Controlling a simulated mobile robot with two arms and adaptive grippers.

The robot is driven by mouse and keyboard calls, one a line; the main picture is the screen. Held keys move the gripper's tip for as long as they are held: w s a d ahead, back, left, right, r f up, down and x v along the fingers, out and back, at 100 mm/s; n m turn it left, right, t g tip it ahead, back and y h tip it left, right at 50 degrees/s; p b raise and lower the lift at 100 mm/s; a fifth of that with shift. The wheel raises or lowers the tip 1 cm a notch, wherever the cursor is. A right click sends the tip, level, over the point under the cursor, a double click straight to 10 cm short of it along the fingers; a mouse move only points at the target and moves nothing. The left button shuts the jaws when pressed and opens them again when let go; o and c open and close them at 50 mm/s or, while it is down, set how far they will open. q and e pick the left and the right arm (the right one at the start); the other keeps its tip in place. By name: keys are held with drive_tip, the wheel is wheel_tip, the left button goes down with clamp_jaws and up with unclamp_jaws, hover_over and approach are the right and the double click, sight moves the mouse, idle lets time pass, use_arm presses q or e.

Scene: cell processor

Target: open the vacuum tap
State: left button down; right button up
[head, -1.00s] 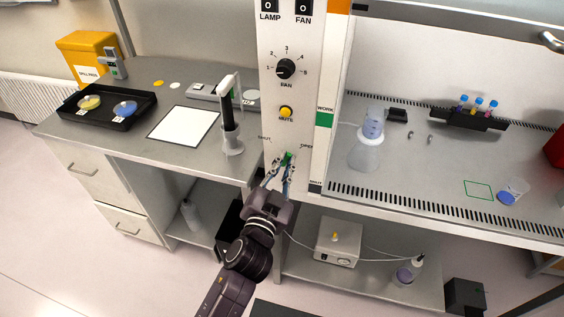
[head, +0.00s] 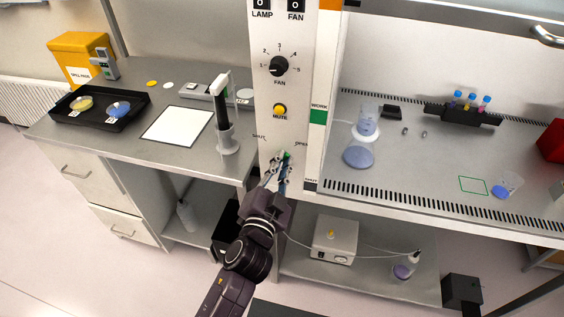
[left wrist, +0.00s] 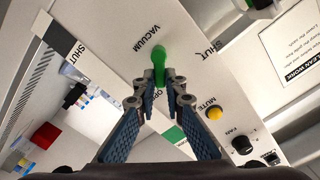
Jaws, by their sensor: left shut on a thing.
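The vacuum tap is a green lever (head: 286,155) low on the white control panel (head: 270,110), between the SHUT and OPEN labels. In the left wrist view the green tap (left wrist: 158,60) stands beside the word VACUUM. My left gripper (head: 282,167) reaches up to it from below; in the left wrist view its fingertips (left wrist: 159,78) are closed on the near end of the lever. The fingers partly hide the lever, so its exact angle is hard to read. My right gripper is not in view.
A white pump (head: 335,240) sits on the lower shelf.

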use_arm(q)
drive_tip(key=c, duration=2)
unclamp_jaws()
drive_tip(key=v, duration=1.2)
